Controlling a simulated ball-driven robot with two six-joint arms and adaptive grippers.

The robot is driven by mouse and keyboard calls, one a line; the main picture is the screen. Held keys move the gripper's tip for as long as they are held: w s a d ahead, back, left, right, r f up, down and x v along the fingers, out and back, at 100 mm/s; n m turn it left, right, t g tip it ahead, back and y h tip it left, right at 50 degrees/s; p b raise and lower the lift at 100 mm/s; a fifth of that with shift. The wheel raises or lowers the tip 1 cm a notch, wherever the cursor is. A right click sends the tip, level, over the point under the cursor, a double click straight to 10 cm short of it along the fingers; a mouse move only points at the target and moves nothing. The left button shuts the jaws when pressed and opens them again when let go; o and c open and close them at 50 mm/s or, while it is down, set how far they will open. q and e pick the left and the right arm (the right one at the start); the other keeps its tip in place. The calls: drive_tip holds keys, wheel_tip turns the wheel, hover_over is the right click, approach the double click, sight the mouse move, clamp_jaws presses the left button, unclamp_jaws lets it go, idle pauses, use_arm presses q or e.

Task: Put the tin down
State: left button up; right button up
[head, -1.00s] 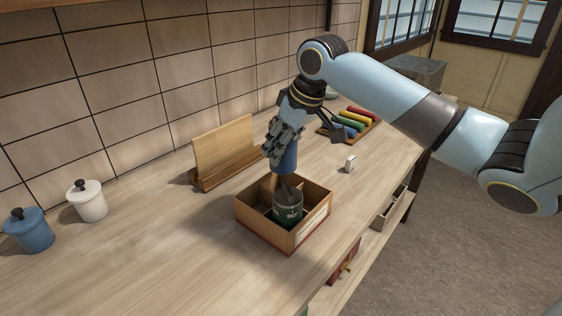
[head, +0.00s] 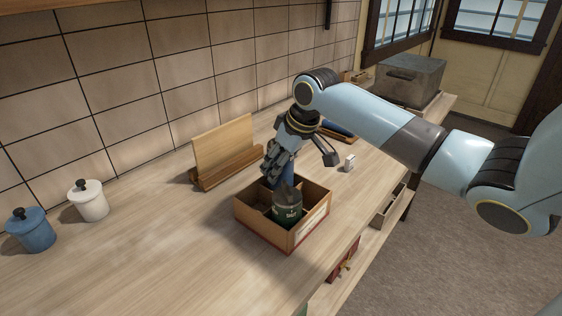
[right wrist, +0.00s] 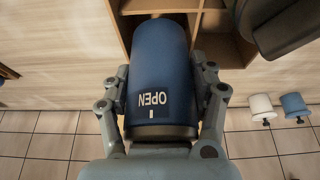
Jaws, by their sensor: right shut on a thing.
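The blue tin (head: 288,172), with an "OPEN" label, is in my right gripper (head: 275,166). The fingers are shut around its sides. The right wrist view also shows the tin (right wrist: 156,62) between both fingers of the gripper (right wrist: 160,88). The tin is over the back part of a divided wooden box (head: 262,231), its lower end hidden behind a dark green tin (head: 288,214) that stands in the box. I cannot tell whether it touches the box floor. My left gripper is not in view.
A wooden stand (head: 224,152) is behind the box, with a white lidded jar (head: 88,203) and a blue one (head: 32,233) to the left. A small white item (head: 350,163) lies right of the box. The front left counter is bare.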

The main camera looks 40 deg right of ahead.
drive_tip(key=shift+f, duration=0.1)
drive_tip(key=o, duration=1.4)
drive_tip(key=shift+c, duration=0.2)
drive_tip(key=shift+r, duration=0.3)
drive_tip(key=v, duration=1.2)
drive_tip(key=shift+r+b, duration=0.3)
drive_tip(key=shift+b, duration=0.05)
drive_tip(key=shift+s, duration=0.1)
